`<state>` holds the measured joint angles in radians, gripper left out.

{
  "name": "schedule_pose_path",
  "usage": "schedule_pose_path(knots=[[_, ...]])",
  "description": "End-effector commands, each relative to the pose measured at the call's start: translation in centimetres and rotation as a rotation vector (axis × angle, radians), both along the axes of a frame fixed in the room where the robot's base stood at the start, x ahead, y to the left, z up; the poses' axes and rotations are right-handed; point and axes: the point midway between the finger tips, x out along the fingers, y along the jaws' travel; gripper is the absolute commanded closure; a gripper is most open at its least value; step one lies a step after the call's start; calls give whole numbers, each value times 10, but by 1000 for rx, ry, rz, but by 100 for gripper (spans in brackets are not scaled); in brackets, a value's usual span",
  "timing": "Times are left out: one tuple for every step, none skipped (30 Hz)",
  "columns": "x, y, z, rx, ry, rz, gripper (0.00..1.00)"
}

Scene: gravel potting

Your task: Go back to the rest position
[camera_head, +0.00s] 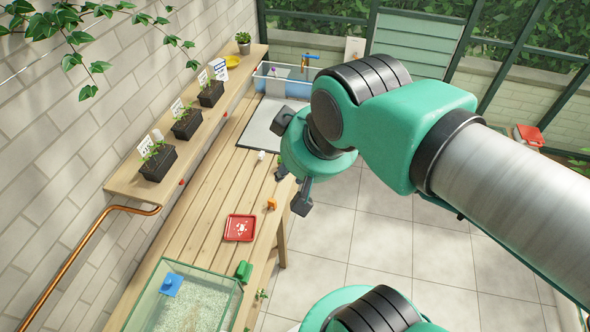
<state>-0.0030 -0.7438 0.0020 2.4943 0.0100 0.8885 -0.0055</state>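My gripper (292,159) is at the end of my green and grey arm, above the right edge of the wooden bench (200,204). Its two dark fingers are spread wide apart, and I see nothing held between them. A red tray (239,228) with a pale heap on it lies on the bench below and left of the gripper. A glass tank (190,300) of pale gravel stands at the near end, with a blue object (171,285) in it. A small orange object (271,204) lies near the bench's right edge.
A wall shelf (122,184) on the left holds several black pots with seedlings and white labels. A grey mat (264,130) and a blue-sided basin (297,87) are at the far end. A green object (244,271) sits beside the tank. Tiled floor (400,240) is open on the right.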

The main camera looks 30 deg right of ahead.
Motion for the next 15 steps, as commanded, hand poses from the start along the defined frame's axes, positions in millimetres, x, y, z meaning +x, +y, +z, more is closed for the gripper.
schedule_pose_path(knots=[[-4,-3,-2,-5,7,-5,74],[-5,-3,-3,-8,9,-6,74],[-6,-4,-3,-8,11,-8,74],[-6,-4,-3,-9,11,-8,74],[-6,-4,-3,-9,11,-8,74],[-6,-4,-3,-8,11,-8,74],[-6,-4,-3,-9,11,-7,74],[-6,-4,-3,-9,11,-7,74],[-6,-4,-3,-9,11,-7,74],[-6,-4,-3,-8,10,-6,74],[-6,-4,-3,-8,10,-6,74],[-6,-3,-3,-8,10,-6,74],[-6,-3,-4,-8,10,-6,74],[-6,-3,-5,-8,10,-6,74],[-6,-3,-6,-8,10,-6,74]])
